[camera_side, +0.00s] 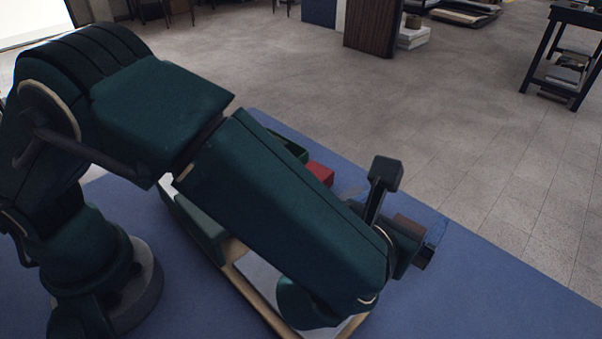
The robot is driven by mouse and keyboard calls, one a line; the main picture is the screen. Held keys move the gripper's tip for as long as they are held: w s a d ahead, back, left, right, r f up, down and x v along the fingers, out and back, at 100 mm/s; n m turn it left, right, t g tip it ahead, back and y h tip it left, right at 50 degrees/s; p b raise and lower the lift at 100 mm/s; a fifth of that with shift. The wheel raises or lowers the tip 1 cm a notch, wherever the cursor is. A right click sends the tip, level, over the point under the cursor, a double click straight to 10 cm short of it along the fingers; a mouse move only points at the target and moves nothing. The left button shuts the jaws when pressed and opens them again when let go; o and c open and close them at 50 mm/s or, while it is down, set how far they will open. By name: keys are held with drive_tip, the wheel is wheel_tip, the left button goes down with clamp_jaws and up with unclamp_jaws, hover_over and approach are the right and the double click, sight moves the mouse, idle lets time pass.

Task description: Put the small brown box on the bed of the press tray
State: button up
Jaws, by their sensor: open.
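My gripper (401,217) is at the right end of my green-covered arm, with its jaws open. A small brown box (409,224) shows by the jaws, partly covered by the gripper. I cannot tell whether the jaws touch it. A tray with a pale wooden rim (245,288) and a light grey bed lies under my forearm, to the left of the gripper. It looks like the press tray. My arm hides much of it.
A red block (321,173) and a dark green open box (289,147) show behind my forearm. The blue mat (490,290) is clear at the front right.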

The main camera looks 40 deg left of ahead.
drive_tip(key=shift+r, duration=0.35)
